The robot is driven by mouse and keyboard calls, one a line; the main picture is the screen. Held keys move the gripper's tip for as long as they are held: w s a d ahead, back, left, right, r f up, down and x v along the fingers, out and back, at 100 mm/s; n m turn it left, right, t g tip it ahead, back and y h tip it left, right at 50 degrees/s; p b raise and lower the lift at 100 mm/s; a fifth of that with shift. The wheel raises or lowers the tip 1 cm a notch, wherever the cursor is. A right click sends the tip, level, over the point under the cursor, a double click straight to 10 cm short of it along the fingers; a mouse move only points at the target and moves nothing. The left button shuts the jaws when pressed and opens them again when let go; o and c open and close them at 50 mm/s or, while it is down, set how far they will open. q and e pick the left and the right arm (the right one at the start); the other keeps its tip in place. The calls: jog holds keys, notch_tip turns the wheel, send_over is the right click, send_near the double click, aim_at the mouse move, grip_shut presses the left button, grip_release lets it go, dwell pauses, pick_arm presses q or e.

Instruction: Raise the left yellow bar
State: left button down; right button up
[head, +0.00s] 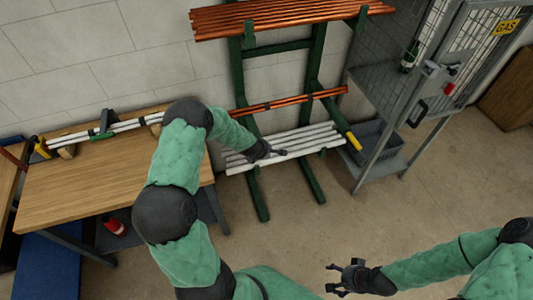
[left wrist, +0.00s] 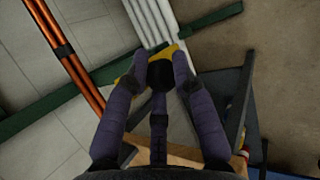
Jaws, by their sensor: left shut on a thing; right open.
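My left gripper (head: 279,152) is at the left part of the lower rack, by the white pipes (head: 318,135). In the left wrist view its fingers (left wrist: 161,62) are shut on a yellow piece (left wrist: 167,50), which I take as the left yellow bar. Most of it is hidden between the fingers, and the gripper and arm cover it in the head view. The right yellow bar (head: 353,141) shows at the front right of the rack, tilted. My right gripper (head: 340,278) is open and empty over the floor at the bottom.
The green rack (head: 318,50) also carries copper pipes (head: 285,16) above. A wooden table (head: 85,180) with white pipes on supports stands left. A wire gas cage (head: 430,70) and a grey crate (head: 375,138) stand right of the rack. The floor at front right is clear.

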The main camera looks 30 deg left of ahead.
pick_arm(q)
jog(key=shift+w+a+r, duration=0.3)
jog(key=shift+a+r, duration=0.05)
jog(key=shift+a, duration=0.1)
jog(key=c, duration=1.1)
grip_release()
jog(key=shift+c, duration=0.2)
jog(key=shift+f, duration=0.1)
jog(key=shift+w, duration=0.1)
jog(key=shift+s+r, duration=0.25)
jog(key=shift+r, duration=0.2)
jog(key=v, duration=1)
jog(key=shift+s+d, duration=0.2)
jog(key=shift+s, duration=0.35)
jog(key=shift+d, duration=0.1)
